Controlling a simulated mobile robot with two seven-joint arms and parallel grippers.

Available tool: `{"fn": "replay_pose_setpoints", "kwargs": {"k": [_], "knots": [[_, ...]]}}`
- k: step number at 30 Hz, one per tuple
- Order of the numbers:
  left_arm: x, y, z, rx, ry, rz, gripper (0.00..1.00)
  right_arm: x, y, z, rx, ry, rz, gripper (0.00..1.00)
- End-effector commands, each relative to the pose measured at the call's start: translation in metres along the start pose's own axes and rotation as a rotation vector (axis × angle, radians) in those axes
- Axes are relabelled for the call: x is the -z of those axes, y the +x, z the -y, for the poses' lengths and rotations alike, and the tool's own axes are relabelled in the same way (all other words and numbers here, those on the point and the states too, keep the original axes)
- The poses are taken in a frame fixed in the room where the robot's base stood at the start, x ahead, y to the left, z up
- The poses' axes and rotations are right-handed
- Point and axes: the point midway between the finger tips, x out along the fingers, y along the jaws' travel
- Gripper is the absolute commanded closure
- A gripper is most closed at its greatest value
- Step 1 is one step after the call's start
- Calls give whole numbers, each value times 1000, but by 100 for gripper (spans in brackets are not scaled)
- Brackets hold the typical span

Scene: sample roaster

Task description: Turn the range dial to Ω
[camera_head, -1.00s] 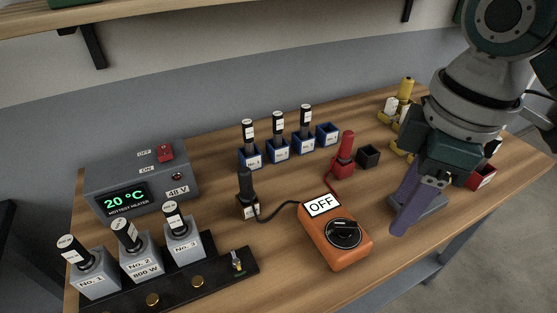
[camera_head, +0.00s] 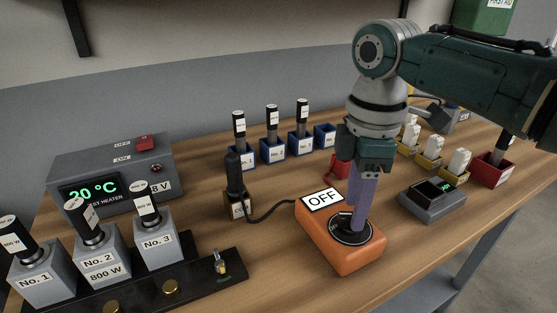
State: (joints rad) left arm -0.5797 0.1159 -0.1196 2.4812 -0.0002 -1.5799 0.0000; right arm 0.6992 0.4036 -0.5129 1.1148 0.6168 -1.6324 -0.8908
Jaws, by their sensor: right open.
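The jaws are open. The dial's markings are too small to read. My left gripper is not in view.
A black probe (camera_head: 234,175) stands in a holder left of the meter, its cable running to the meter. A red holder (camera_head: 340,167) stands behind my gripper. A grey device (camera_head: 432,200) lies to the right. The heater box (camera_head: 110,174) and several numbered blocks are at left.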

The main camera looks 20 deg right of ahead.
Motion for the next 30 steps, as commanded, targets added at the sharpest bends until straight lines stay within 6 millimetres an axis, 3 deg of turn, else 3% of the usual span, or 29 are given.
{"fn": "replay_pose_setpoints", "kwargs": {"k": [4, 13, 26, 30], "knots": [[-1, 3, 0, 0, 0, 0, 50, 0, 13, 0, 0, 0, 0, 49], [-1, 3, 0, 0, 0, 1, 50, 0, 15, 0, -1, 0, 0, 50], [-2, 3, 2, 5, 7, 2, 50, 0, 15, 0, -1, 0, 0, 98], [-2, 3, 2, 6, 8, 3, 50, 0, 15, 0, -1, 0, 0, 100]]}}
